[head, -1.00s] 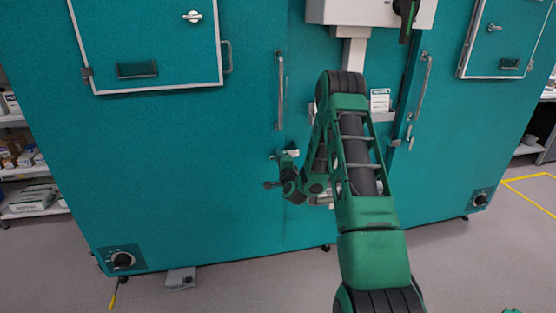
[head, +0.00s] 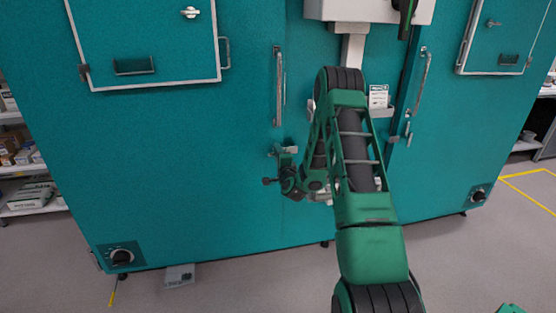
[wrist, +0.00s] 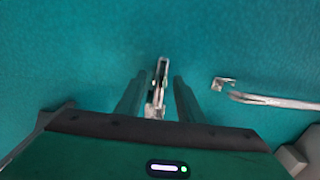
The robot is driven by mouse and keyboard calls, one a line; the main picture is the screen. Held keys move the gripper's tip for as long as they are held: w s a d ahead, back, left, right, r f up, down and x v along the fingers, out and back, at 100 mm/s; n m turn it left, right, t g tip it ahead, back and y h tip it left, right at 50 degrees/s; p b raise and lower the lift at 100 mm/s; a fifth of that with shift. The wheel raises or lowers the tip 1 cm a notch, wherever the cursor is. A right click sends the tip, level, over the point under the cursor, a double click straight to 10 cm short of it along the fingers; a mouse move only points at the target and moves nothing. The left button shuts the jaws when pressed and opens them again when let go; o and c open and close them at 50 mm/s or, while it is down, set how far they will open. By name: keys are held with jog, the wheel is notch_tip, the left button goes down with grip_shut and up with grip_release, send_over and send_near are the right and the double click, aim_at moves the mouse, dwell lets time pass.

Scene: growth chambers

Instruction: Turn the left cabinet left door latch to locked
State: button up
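The left cabinet (head: 170,150) is a large teal cabinet, and its left door fills the left of the head view. In the wrist view, the small metal latch (wrist: 160,85) stands out from the teal door between the two fingers of my gripper (wrist: 158,92). The fingers are open, one on each side of the latch, with narrow gaps showing. In the head view, my gripper (head: 284,152) is at the door below its long vertical handle (head: 278,88). The arm and gripper hide most of the latch there.
The door handle also shows right of the fingers in the wrist view (wrist: 275,101). A framed hatch (head: 150,45) is at upper left. A grey pedal-like box (head: 180,275) lies on the floor by the cabinet. Shelves (head: 25,170) stand at far left.

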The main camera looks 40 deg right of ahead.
jog(key=v, duration=1)
jog(key=shift+a, duration=0.15)
dwell(0.8)
jog(key=shift+s, duration=0.1)
dwell(0.5)
